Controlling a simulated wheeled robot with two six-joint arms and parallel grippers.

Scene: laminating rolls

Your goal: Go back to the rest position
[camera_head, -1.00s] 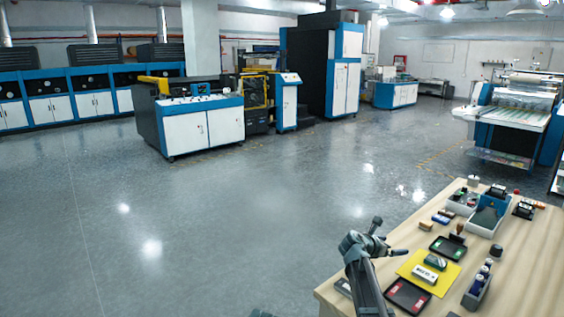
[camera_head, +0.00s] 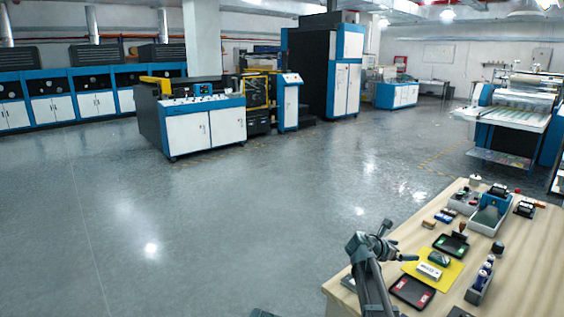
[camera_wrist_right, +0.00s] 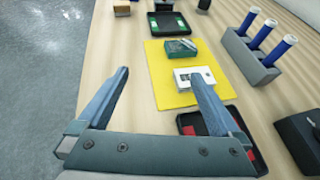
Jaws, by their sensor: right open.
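My right gripper (camera_head: 398,256) hangs above the left edge of the wooden table in the head view. In the right wrist view my right gripper (camera_wrist_right: 160,95) has its two fingers wide apart, with nothing between them. Below it lie the bare table top and a yellow sheet (camera_wrist_right: 160,82) carrying a green block (camera_wrist_right: 180,47) and a white block (camera_wrist_right: 193,78). The right finger overlaps the white block in the picture; I cannot tell the gap between them.
Open grey floor (camera_head: 230,220) lies left of the table. Machines stand farther off.

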